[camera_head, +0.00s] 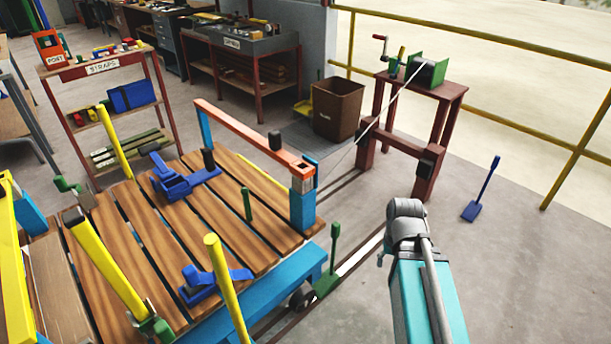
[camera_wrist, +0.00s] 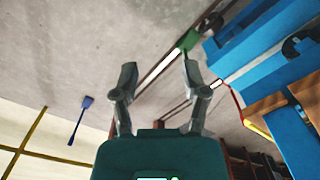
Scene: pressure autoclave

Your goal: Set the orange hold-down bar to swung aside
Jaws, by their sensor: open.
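The orange hold-down bar (camera_head: 252,137) lies across the far end of the wooden cart deck (camera_head: 150,235) in the head view. It runs between a blue post (camera_head: 205,124) at its left end and a blue post (camera_head: 303,205) at its right end. I cannot make out the orange bar for certain in the wrist view.
Yellow bars (camera_head: 105,262) and blue clamps (camera_head: 175,180) stand on the deck. A winch stand (camera_head: 420,110) with a cable is behind. Open floor with a blue shovel (camera_head: 480,195) lies right.

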